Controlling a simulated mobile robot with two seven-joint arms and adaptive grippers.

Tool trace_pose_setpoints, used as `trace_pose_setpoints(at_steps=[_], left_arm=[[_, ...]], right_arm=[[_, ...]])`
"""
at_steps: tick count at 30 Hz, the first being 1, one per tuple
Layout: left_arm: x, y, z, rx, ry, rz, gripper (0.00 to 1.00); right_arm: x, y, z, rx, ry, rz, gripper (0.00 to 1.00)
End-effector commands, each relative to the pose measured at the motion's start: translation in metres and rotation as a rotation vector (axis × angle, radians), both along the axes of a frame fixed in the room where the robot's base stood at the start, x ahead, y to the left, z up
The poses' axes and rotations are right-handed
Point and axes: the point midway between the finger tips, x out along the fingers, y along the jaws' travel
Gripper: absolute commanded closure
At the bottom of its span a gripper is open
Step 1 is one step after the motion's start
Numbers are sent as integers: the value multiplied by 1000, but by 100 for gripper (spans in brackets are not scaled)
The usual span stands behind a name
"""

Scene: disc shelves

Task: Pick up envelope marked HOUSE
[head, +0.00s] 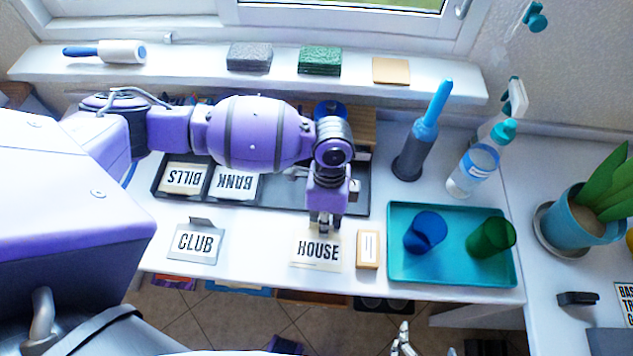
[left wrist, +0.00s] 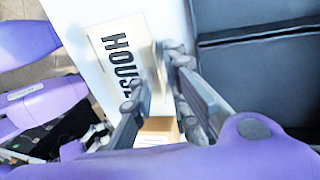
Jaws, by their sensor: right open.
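The cream envelope marked HOUSE (head: 318,252) lies flat near the front edge of the white table. It also shows in the left wrist view (left wrist: 122,55), where a pale raised flap (left wrist: 151,68) stands at its edge. My left gripper (head: 322,230) points down at the envelope's far edge. In the left wrist view its fingertips (left wrist: 157,72) are on either side of the flap; whether they press on it I cannot tell. My right gripper (head: 403,342) is open and empty at the bottom of the head view, off the table's front edge.
The CLUB envelope (head: 196,244) lies to the left. A small tan box (head: 368,249) and a teal tray (head: 460,271) with cups are close on the right.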

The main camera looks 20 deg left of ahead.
Motion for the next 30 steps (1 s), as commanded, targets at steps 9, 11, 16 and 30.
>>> trace_pose_setpoints(at_steps=[9, 11, 16, 30], left_arm=[[2, 0, 2, 0, -3, -1, 100], [2, 0, 2, 0, -3, -1, 100], [2, 0, 2, 0, -3, 0, 100], [-3, -2, 41, -4, -5, -3, 100]], right_arm=[[3, 0, 4, 0, -8, 0, 15], [3, 0, 4, 0, -8, 0, 15], [3, 0, 4, 0, -8, 0, 15], [5, 0, 7, 1, -10, -1, 15]])
